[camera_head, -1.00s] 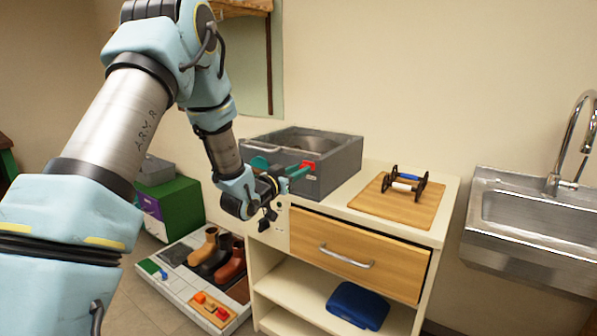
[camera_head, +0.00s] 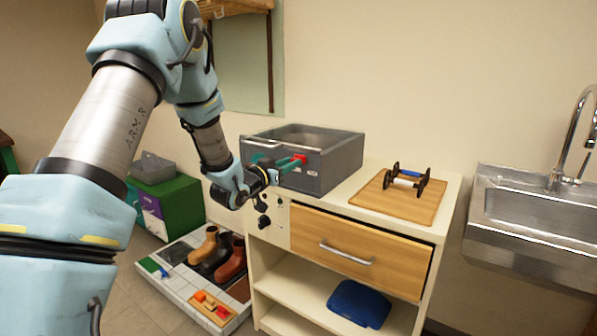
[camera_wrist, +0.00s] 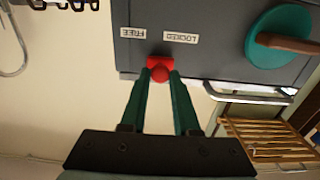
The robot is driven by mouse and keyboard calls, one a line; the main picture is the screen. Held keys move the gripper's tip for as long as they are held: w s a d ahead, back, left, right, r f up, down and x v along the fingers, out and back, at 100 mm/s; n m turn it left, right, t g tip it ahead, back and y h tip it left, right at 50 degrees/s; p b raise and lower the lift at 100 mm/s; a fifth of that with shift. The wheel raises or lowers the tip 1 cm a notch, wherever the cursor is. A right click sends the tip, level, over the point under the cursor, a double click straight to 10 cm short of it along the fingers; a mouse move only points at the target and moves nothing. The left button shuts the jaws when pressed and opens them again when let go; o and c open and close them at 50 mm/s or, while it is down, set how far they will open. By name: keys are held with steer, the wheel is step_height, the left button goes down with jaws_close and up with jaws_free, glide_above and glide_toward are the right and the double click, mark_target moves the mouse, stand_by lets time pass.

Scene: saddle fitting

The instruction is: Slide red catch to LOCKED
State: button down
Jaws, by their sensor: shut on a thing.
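The red catch (camera_wrist: 159,66) is on the grey box's front face, below the printed labels in the wrist view. That view is upside down: the FREE label (camera_wrist: 133,32) is left and the LOCKED label (camera_wrist: 181,38) right. The catch sits between the two labels. My gripper (camera_wrist: 160,76) has its green fingers closed on the catch from both sides. In the head view, the red catch (camera_head: 300,160) shows at the tip of my gripper (camera_head: 289,164), on the front of the grey box (camera_head: 335,170); the fingers partly hide it.
A teal round part with a brown handle (camera_wrist: 285,38) is on the box beside the catch. The box stands on a cabinet with a wooden drawer (camera_head: 345,249). A board (camera_head: 412,205) with a small black-ended rack lies to the right, then a metal sink (camera_head: 530,215).

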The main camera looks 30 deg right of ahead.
steer(key=shift+w+a, duration=0.3)
steer(key=shift+w, duration=0.25)
steer(key=shift+w+a, duration=0.3)
steer(key=shift+w, duration=0.2)
steer(key=c, duration=0.7)
jaws_free()
steer(key=shift+w, duration=0.1)
steer(key=shift+o, duration=0.2)
steer(key=b+v, duration=0.3)
steer(key=v, duration=0.8)
steer(key=shift+w, duration=0.1)
